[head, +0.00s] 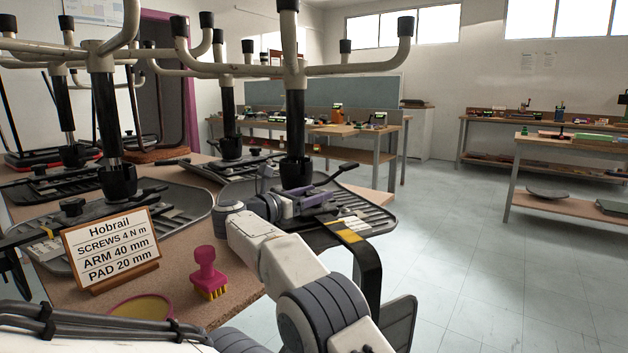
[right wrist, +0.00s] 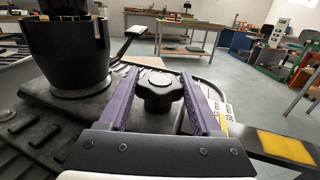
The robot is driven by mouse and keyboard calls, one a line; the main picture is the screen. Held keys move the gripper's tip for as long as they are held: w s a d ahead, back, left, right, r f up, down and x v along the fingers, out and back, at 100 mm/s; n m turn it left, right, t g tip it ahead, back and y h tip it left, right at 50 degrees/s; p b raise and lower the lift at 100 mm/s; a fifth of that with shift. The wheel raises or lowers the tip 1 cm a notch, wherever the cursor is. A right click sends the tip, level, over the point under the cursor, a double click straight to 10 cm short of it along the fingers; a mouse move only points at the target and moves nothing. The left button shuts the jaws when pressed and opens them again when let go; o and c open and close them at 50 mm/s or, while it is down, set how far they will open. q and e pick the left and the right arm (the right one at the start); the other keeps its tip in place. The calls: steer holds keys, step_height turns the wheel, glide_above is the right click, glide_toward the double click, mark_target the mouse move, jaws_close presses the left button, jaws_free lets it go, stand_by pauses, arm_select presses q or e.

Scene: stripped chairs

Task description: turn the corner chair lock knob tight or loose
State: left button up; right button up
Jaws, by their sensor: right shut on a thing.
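The corner chair stands upside down at the table's right corner, its black column (head: 296,125) rising from the seat pan (head: 375,212). Its black lobed lock knob (right wrist: 158,91) shows in the right wrist view beside the column's wide black socket (right wrist: 65,50). My right gripper (head: 318,203) reaches over the seat underside; its purple fingers (right wrist: 160,98) stand on either side of the knob and are shut on it. In the head view the gripper hides the knob. My left gripper is not in view.
Other upturned chairs (head: 100,90) crowd the table to the left and behind. A sign (head: 110,247), a pink brush (head: 207,272) and a pink-rimmed dish (head: 140,308) are at the table's front. A black armrest (head: 362,262) overhangs the right edge. The floor at right is clear.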

mark_target(313, 192)
steer(key=shift+r, duration=0.1)
stand_by(0.5)
steer(key=o, duration=1.4)
step_height(313, 192, up, 4)
steer(key=p, duration=0.3)
steer(key=shift+a+r, duration=0.1)
steer(key=shift+r, duration=0.1)
steer(key=d+b, duration=0.1)
steer(key=s+d+b, duration=0.1)
steer(key=shift+r+b, duration=0.2)
steer(key=shift+b, duration=0.2)
steer(key=s+d+r, duration=0.1)
steer(key=d+r, duration=0.1)
steer(key=s+d+r, duration=0.2)
steer(key=d, duration=0.1)
steer(key=s+d+r+b, duration=0.1)
steer(key=s+d+r, duration=0.1)
steer(key=d, duration=0.1)
